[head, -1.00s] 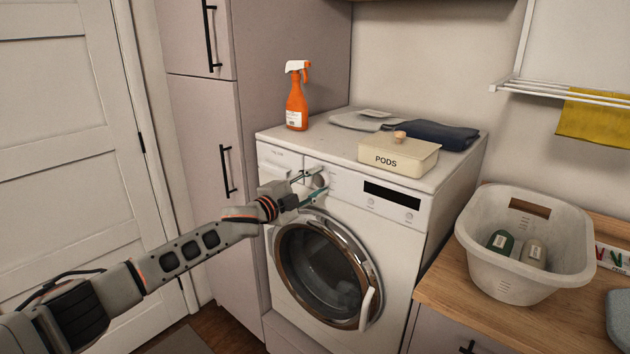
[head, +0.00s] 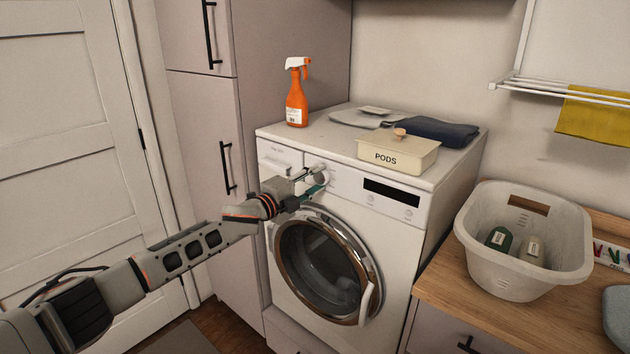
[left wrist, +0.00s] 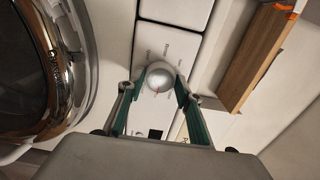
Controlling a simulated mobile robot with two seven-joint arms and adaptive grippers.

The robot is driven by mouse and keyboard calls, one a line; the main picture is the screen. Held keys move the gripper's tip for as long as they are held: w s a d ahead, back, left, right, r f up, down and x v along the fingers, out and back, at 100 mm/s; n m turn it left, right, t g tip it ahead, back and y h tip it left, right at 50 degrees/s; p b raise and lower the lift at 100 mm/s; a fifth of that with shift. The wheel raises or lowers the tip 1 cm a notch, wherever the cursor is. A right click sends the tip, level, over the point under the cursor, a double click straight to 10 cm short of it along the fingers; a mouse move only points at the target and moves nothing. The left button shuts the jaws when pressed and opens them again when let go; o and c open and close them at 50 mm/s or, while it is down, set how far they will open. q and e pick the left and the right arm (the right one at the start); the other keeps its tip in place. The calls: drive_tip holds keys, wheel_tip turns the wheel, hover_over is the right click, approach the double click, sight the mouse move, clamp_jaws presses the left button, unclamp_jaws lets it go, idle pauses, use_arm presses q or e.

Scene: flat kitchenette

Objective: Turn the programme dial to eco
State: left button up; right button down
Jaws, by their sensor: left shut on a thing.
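The washing machine (head: 395,225) stands against the wall with its round door closed. Its programme dial (left wrist: 160,77) is a silver knob with a small red mark, on the white control panel. Small print surrounds the dial, too small to read. My left gripper (head: 319,179) is at the panel, its two green-padded fingers on either side of the dial and shut on it. In the left wrist view the fingers (left wrist: 160,84) flank the knob, with its red mark towards the gripper's palm. In the head view the gripper partly hides the dial. My right gripper is not in view.
On the machine's top are an orange spray bottle (head: 296,95), a PODS box (head: 398,155) and folded cloths (head: 440,130). A dark display (head: 391,191) lies right of the dial. A laundry basket (head: 522,275) with bottles stands on the wooden counter (head: 445,285).

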use_arm(q)
drive_tip(key=shift+f, duration=0.1)
drive_tip(key=o, duration=1.1)
drive_tip(key=v, duration=1.2)
drive_tip(key=shift+s, duration=0.1)
drive_tip(key=shift+d, duration=0.1)
drive_tip(key=s+d+f+n+y, duration=0.1)
drive_tip(key=s+d+f+n, duration=0.1)
drive_tip(key=s+f+n, duration=0.6)
drive_tip(key=s+d+f+n+y, duration=0.1)
drive_tip(key=s+d+f, duration=0.2)
drive_tip(key=s+f, duration=0.55)
drive_tip(key=s+a+f+n+g+y, duration=0.1)
drive_tip(key=s+a+f+n+y, duration=0.1)
drive_tip(key=s+a+f+n, duration=0.2)
drive_tip(key=s+a+f+n+g+y, duration=0.1)
drive_tip(key=s+a+f+n, duration=0.3)
drive_tip(key=s+f, duration=0.7)
drive_tip(key=s+a+f+n+g+y, duration=0.1)
drive_tip(key=s+a+f+n+y, duration=0.1)
drive_tip(key=s+f, duration=0.5)
drive_tip(key=shift+s+a+f+n+g+y, duration=0.1)
drive_tip(key=shift+s+a+n+g+y, duration=0.1)
drive_tip(key=shift+a+n, duration=0.3)
drive_tip(key=shift+s+a+f+n+g+y, duration=0.15)
drive_tip(key=shift+s+a+n+g+y, duration=0.1)
drive_tip(key=shift+a+n, duration=0.2)
